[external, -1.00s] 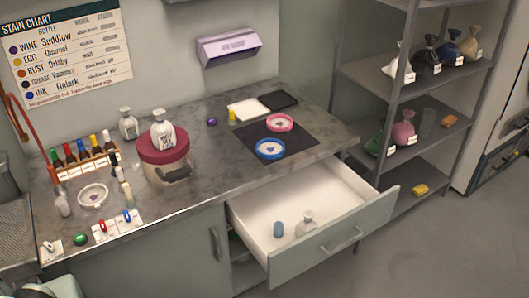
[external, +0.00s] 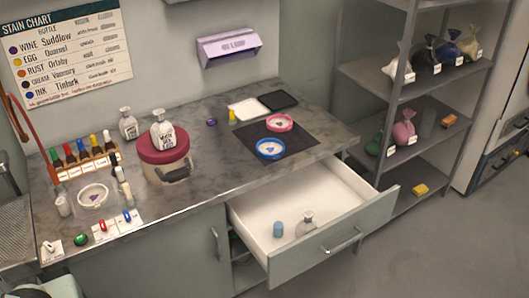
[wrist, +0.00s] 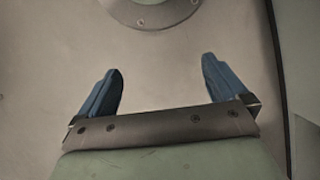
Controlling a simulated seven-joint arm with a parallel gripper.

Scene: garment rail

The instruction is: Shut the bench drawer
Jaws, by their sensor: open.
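The bench drawer (external: 330,243) is pulled out from the front of the bench in the external view. Its grey-green front has a bar handle (external: 343,242). Inside lie a small blue cylinder (external: 278,229) and a clear glass bottle (external: 304,224). My gripper (wrist: 162,90) shows only in the wrist view, with two blue fingertips spread apart and nothing between them. It is over a plain beige surface with a round metal part at the top. The drawer is not seen in the wrist view.
The bench top (external: 215,180) holds a red-lidded pot (external: 165,150), a bottle rack (external: 83,166), a dark mat (external: 255,140) with two rings, and small items. A metal shelf unit (external: 400,110) stands right of the drawer. The floor (external: 440,230) in front is clear.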

